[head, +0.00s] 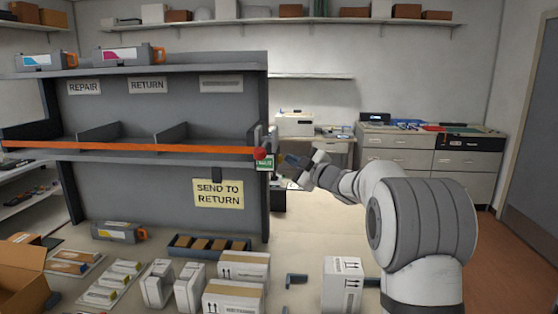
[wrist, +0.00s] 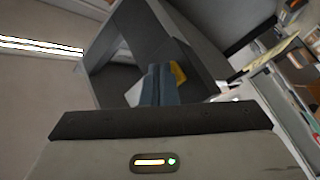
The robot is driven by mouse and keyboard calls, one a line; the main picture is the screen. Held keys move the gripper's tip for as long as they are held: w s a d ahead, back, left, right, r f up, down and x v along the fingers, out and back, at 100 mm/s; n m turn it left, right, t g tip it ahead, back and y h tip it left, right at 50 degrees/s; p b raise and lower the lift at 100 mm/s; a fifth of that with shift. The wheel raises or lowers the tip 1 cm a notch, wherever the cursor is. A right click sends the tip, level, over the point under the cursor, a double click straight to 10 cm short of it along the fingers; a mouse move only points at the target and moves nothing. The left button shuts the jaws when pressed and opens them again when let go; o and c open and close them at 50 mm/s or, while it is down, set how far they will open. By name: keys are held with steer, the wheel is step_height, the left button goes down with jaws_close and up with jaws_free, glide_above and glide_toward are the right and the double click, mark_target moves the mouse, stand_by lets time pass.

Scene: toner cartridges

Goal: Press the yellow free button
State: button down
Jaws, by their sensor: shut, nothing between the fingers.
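In the head view my gripper (head: 288,159) is at the right end of the grey shelf unit, close beside a red round knob (head: 260,153) and a small green label (head: 264,164). In the wrist view my gripper's fingers (wrist: 161,80) are together with nothing between them. A yellow patch (wrist: 178,73) shows just behind and to the right of the fingertips. It may be the yellow button, but it is partly hidden and I cannot read any lettering. I cannot tell whether the fingers touch it. In the head view no yellow button stands out clearly.
The grey shelf unit (head: 160,179) has an orange strip along its front and a yellow "SEND TO RETURN" sign (head: 218,194). White boxes (head: 233,296) and a cartridge (head: 119,232) are on the surface below. A printer (head: 295,124) stands behind. Open space lies right of the unit.

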steer(key=shift+w+a, duration=0.1)
steer(key=shift+a, duration=0.45)
stand_by(0.4)
steer(key=shift+d, duration=0.15)
steer(key=shift+s+d, duration=0.2)
steer(key=shift+d, duration=0.65)
steer(key=d, duration=0.2)
steer(key=s+d+p, duration=0.1)
steer(key=d, duration=0.2)
stand_by(0.4)
